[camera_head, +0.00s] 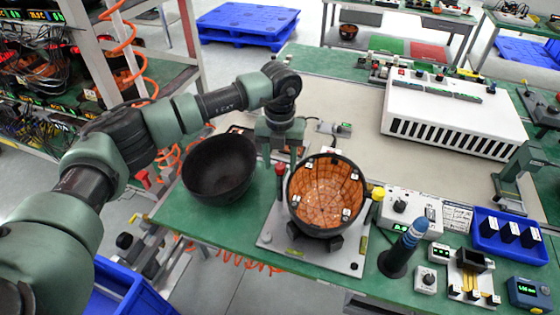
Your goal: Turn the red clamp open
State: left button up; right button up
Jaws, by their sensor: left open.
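The red clamp (280,169) has a red top and stands at the left edge of the fixture plate (272,241), beside an orange-lined dark bowl (327,197). My left gripper (283,154) points down just above and behind the red clamp. It is open, and I see nothing between its fingers. The fingertips are small here, and I cannot tell whether they touch the clamp. A yellow-topped clamp (377,193) stands at the right side of the bowl. My right gripper is not in view.
An empty black bowl (221,167) sits left of the fixture, close to my left arm. A white slotted box (454,113) stands at the back right. A blue-tipped tool in a black holder (404,249) and a blue tray (506,238) are on the right. The beige mat's middle is mostly clear.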

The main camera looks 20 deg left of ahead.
aim_at(280, 165)
pick_arm(q)
notch_tip(280, 165, up, 6)
jog(key=shift+r+b, duration=0.2)
jog(key=shift+b, duration=0.75)
jog(key=shift+r, duration=0.55)
